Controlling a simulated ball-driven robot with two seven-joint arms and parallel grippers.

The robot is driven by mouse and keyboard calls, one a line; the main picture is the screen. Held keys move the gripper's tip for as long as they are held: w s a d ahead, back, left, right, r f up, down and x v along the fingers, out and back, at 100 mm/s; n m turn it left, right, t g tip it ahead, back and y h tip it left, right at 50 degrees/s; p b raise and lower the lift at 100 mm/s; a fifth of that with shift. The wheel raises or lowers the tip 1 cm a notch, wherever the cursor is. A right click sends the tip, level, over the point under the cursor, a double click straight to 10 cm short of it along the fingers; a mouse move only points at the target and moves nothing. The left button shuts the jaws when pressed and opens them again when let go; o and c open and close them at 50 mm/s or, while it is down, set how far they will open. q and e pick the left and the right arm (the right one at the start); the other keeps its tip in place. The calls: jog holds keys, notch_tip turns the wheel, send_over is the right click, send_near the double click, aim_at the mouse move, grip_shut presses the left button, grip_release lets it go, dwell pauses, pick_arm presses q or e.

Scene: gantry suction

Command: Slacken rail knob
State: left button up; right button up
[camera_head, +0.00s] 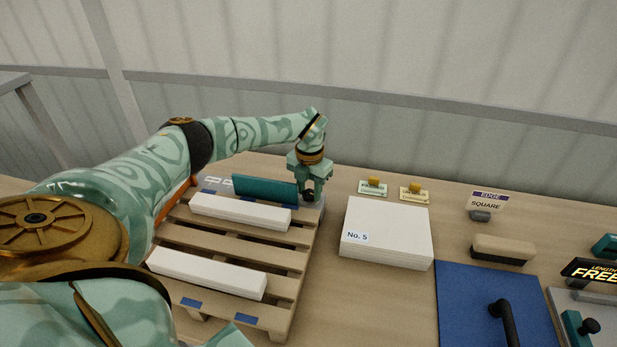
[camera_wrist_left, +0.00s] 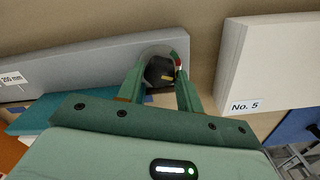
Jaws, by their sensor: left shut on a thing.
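In the head view the knob (camera_head: 308,196) is a small dark shape at the back right corner of the pallet, partly hidden by the fingers. My left gripper (camera_head: 309,190) points down over the knob. Its two green fingers (camera_wrist_left: 162,80) are shut on the knob, one on each side. My right gripper is not in view.
A slatted pallet (camera_head: 225,246) bears two white bars (camera_head: 240,211) and a teal block (camera_head: 265,188). A white stack labelled No. 5 (camera_head: 388,228) stands close right of the gripper. Farther right are a blue mat (camera_head: 470,300), a dark handle (camera_head: 503,318) and a brush-like block (camera_head: 503,248).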

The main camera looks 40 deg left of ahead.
aim_at(310, 192)
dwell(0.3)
pick_arm(q)
jog(key=o, duration=1)
notch_tip(310, 192, up, 16)
jog(key=p, duration=0.3)
jog(key=shift+r, duration=0.2)
